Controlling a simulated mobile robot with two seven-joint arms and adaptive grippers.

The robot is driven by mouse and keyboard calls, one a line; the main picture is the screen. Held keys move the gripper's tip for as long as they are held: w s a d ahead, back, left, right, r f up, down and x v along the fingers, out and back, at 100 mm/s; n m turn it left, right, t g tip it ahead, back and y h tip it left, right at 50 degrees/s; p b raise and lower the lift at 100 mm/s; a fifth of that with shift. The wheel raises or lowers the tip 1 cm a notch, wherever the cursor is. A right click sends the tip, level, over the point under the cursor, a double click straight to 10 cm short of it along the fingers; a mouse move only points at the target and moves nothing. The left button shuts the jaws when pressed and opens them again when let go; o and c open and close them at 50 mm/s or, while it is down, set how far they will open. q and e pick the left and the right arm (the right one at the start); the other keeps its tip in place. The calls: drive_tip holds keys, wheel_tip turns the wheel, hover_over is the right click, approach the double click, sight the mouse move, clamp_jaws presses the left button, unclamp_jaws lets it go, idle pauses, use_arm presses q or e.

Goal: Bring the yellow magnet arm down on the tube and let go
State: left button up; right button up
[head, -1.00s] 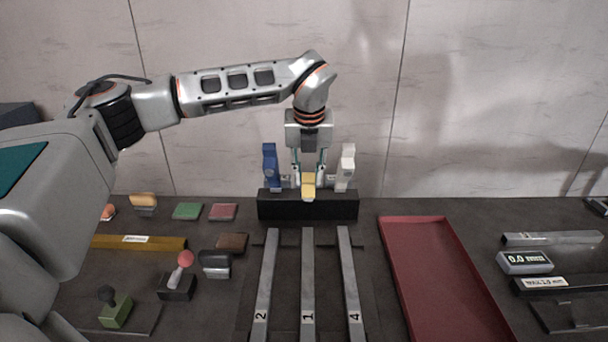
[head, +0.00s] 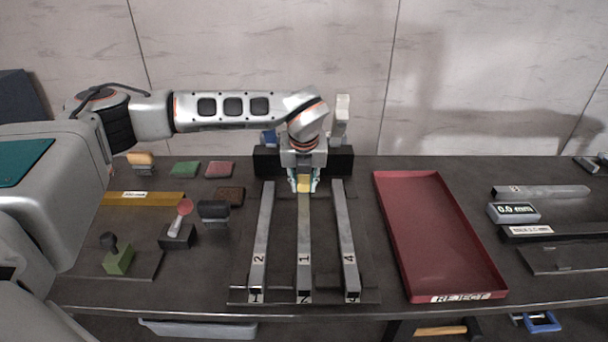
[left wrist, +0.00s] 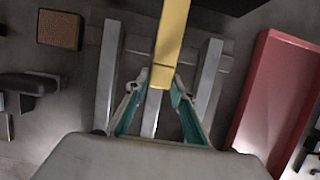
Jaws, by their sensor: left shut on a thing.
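My left gripper (head: 303,187) is shut on the yellow magnet arm (head: 303,183). The arm also shows in the left wrist view (left wrist: 171,45), running from the top down between the fingers. In the head view its outer end is low over the far end of the middle tube, marked 1 (head: 304,240). I cannot tell whether it touches the tube. Tube 2 (head: 261,235) lies to the left and tube 4 (head: 347,235) to the right. The white arm (head: 342,115) stands upright behind; the blue arm (head: 268,138) is partly hidden. My right gripper is not in view.
The black block (head: 340,160) stands behind the tubes. A red reject tray (head: 440,240) lies to the right, with a gauge reading 0.0 mm (head: 513,212) beyond it.

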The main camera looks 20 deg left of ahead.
use_arm(q)
drive_tip(key=shift+s+f, duration=0.25)
drive_tip(key=shift+f, duration=0.3)
drive_tip(key=shift+f, duration=0.1)
drive_tip(key=o, duration=1)
drive_tip(key=shift+w, duration=0.1)
drive_tip(key=shift+t, duration=0.3)
drive_tip(key=shift+r, duration=0.25)
drive_tip(key=shift+d+r, duration=0.1)
drive_tip(key=shift+r, duration=0.2)
drive_tip(key=v, duration=1.1)
drive_tip(key=shift+d, duration=0.1)
